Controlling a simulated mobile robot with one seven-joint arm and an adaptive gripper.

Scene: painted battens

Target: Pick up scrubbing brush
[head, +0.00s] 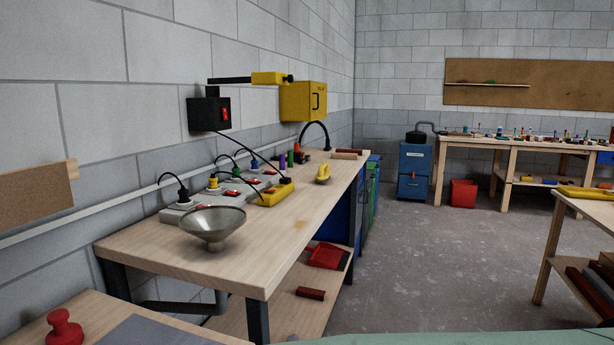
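A small yellow object (322,174) with a raised, handle-like top lies on the long wooden workbench (292,228), near its right edge toward the far end. It looks like the scrubbing brush, but it is too small to make out bristles. Nothing touches it that I can see. My gripper is not in view.
A metal funnel-like bowl (212,225), grey socket strips with plugs and a yellow power block (271,194) crowd the bench's wall side. A red dustpan (328,256) and a dark red block (310,293) lie on its lower shelf. Grey floor (430,260) is open to the right.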

